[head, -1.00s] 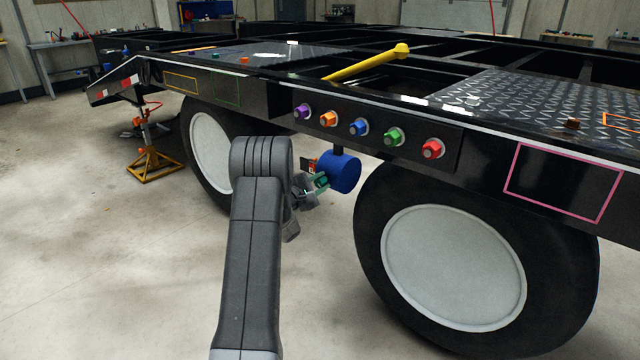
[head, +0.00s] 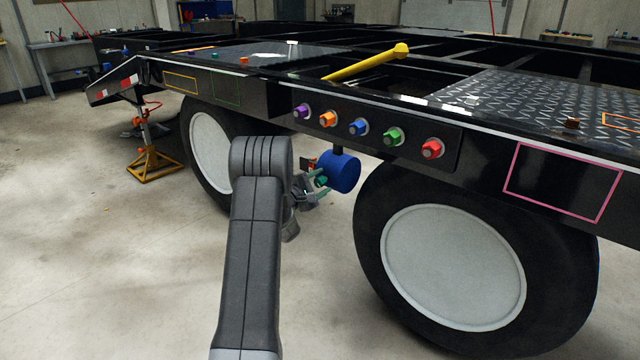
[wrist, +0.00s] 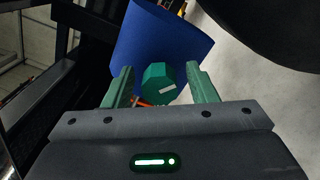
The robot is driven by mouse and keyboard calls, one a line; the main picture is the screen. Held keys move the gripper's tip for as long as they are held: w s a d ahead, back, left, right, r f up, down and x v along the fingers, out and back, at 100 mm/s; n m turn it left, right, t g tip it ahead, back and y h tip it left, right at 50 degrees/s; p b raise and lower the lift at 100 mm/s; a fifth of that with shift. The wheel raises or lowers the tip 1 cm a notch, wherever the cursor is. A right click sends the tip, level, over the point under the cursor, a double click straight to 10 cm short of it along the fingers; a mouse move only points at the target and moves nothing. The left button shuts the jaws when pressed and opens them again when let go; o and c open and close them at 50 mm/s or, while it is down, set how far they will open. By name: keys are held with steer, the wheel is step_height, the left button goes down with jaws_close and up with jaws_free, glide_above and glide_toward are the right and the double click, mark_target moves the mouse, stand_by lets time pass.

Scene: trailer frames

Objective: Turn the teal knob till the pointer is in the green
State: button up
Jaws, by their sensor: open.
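The teal knob (wrist: 156,77) sits on the end of a blue cylinder (wrist: 160,35) in the wrist view. A white pointer mark (wrist: 167,89) on the knob's face points to the right and slightly up. My gripper (wrist: 160,67) is open, with one green finger on each side of the knob and a visible gap to each. In the head view the blue cylinder (head: 342,173) hangs under the trailer frame, and my gripper (head: 319,184) is at its left end. Orange marks (wrist: 140,101) show partly below the knob. I cannot see a green zone.
A row of coloured hex nuts (head: 361,128) is on the black panel above the cylinder. A large wheel (head: 455,268) stands close on the right, and another wheel (head: 211,155) is behind my arm.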

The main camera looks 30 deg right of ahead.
steer(key=p+v, duration=0.3)
steer(key=v, duration=1)
steer(key=shift+s+a, duration=0.2)
steer(key=shift+a, duration=0.15)
steer(key=shift+f, duration=0.1)
steer(key=b+x, duration=0.3)
steer(key=x, duration=1.1)
steer(key=shift+a, duration=0.15)
